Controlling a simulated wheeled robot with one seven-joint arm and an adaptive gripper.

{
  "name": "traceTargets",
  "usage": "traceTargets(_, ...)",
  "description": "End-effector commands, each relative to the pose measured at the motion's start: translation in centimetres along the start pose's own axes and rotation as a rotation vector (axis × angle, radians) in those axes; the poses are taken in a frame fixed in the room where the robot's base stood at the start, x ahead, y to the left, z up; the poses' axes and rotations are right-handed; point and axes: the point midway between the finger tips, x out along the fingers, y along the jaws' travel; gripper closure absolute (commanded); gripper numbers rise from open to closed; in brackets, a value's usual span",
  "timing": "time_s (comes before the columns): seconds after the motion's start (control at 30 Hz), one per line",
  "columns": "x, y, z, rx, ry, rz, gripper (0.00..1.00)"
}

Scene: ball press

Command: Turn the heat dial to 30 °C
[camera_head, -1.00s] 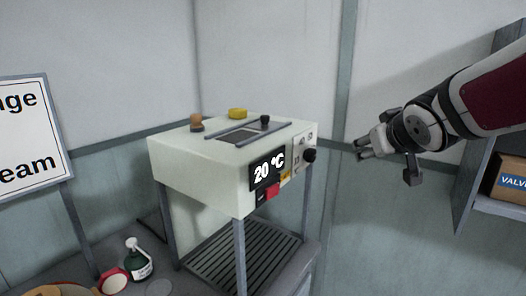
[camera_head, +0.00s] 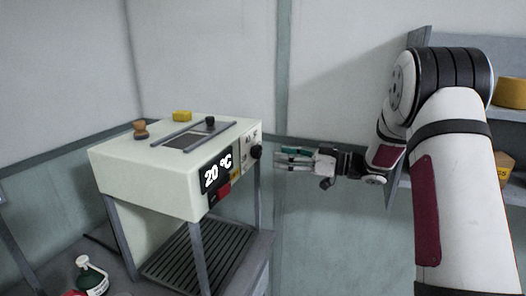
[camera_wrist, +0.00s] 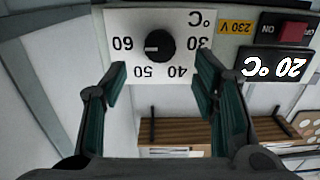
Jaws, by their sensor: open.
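The heat dial is a black round knob (camera_wrist: 160,47) on a white scale plate (camera_wrist: 120,22) marked 30, 40, 50, 60 and °C, seen upside down in the wrist view. A white mark on the knob points toward the 60 side. The knob also shows on the machine's right side in the head view (camera_head: 256,152). The display (camera_head: 215,172) reads 20 °C. My gripper (camera_head: 280,158) is open, just right of the dial; in the wrist view its green-padded fingers (camera_wrist: 160,82) lie on either side below the knob, apart from it, with nothing between them.
The pale machine (camera_head: 150,185) stands on grey legs. A red switch (camera_head: 223,192) sits below the display, beside a yellow 230 V label (camera_wrist: 236,27). A green bottle (camera_head: 92,278) stands lower left; shelves (camera_head: 475,85) are at right.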

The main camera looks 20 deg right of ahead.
Motion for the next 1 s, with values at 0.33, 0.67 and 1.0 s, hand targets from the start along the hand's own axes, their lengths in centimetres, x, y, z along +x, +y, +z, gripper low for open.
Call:
traceTargets(0.33,4.9,-0.2,-0.1,-0.002,0.001,-0.003,0.46)
traceTargets(0.67,7.2,0.0,-0.1,-0.003,0.001,0.001,0.46)
traceTargets(1.0,7.2,0.0,-0.1,-0.003,0.001,0.001,0.75)
